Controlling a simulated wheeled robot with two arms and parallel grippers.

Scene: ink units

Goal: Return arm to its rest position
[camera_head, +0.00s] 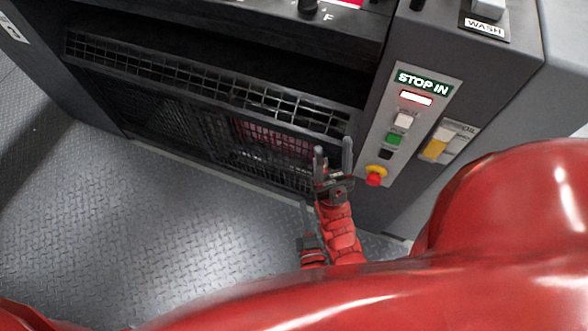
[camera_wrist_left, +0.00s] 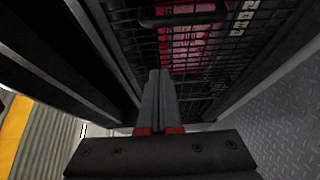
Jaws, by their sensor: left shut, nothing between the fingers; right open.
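My right gripper (camera_head: 333,152) is in the head view, in front of the lower part of the dark machine and left of the control panel. Its two fingers stand apart and nothing is between them. My left gripper (camera_head: 308,222) is lower and small, partly beside the red right wrist. In the left wrist view the left gripper's fingers (camera_wrist_left: 159,85) are pressed together with nothing between them. They point toward a dark mesh guard. I cannot tell the distance from either gripper to the machine.
The machine has a grille (camera_head: 215,85) and dark mesh. The panel (camera_head: 412,115) bears a "STOP IN" sign, a green button (camera_head: 394,138) and a red knob on yellow (camera_head: 375,176). A yellow switch (camera_head: 436,148) is right of it. Metal floor (camera_head: 130,215) is clear at left.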

